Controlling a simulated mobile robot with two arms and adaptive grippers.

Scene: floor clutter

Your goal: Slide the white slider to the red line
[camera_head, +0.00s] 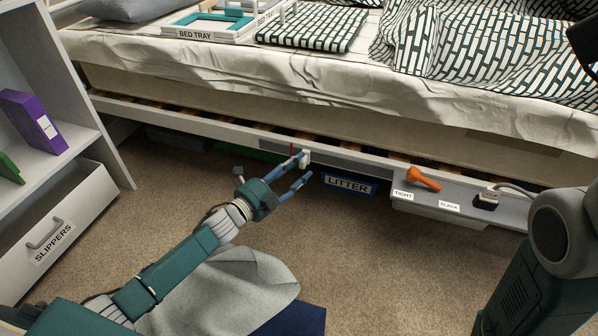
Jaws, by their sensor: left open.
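The white slider (304,158) is a small white block on the grey track strip (340,162) along the bed's side rail. The red line (291,148) is a short mark on the strip, a little to the left of the slider. My left gripper (306,165) is open at the slider, with one blue finger on its left side and the other below and to the right. I cannot tell whether either finger touches it. My right gripper is not clearly seen; a dark part shows at the top right edge.
An orange lever (423,178) sticks out between the labels TIGHT and SLACK. A blue LITTER bin (348,184) stands under the bed. A shelf with a SLIPPERS drawer (55,232) is at the left. A grey cloth (225,290) lies below my left arm. Carpet is clear at centre right.

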